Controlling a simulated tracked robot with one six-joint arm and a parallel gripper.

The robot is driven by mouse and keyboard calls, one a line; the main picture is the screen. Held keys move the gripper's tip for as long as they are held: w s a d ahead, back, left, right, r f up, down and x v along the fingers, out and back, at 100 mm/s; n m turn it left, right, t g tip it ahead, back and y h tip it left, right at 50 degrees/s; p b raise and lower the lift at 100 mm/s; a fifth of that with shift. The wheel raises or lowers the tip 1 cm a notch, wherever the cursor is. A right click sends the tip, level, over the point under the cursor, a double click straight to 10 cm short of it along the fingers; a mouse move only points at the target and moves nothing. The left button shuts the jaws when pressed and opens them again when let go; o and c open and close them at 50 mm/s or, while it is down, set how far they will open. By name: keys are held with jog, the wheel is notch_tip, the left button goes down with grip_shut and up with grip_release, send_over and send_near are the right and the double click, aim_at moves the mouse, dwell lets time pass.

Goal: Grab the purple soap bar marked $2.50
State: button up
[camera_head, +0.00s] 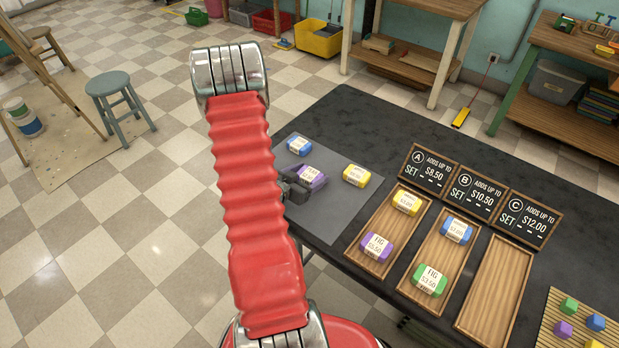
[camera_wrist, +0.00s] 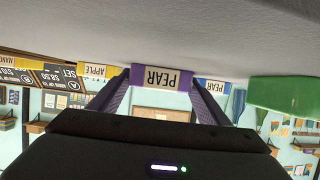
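A purple soap bar with a white label (camera_head: 312,178) lies on the grey mat (camera_head: 330,213) at the left end of the dark table. Its price is too small to read surely. In the wrist view, which is upside down, its label (camera_wrist: 162,78) reads PEAR. My gripper (camera_head: 297,184) is low at the mat, at the left side of this bar. In the wrist view its fingertips (camera_wrist: 162,85) line up with the bar's two sides. Whether they press on it cannot be told. My red arm hides part of the table edge.
A blue bar (camera_head: 300,145) and a yellow bar (camera_head: 356,175) flank the purple one on the mat. To the right, tray A (camera_head: 388,222) holds yellow and purple bars, and tray B (camera_head: 447,245) blue and green. Tray C (camera_head: 495,290) is empty. Price boards (camera_head: 475,194) stand behind.

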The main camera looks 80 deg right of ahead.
aim_at(310, 174)
jog(key=c, duration=0.8)
jog(key=shift+r, duration=0.1)
jog(key=shift+r, duration=4.95)
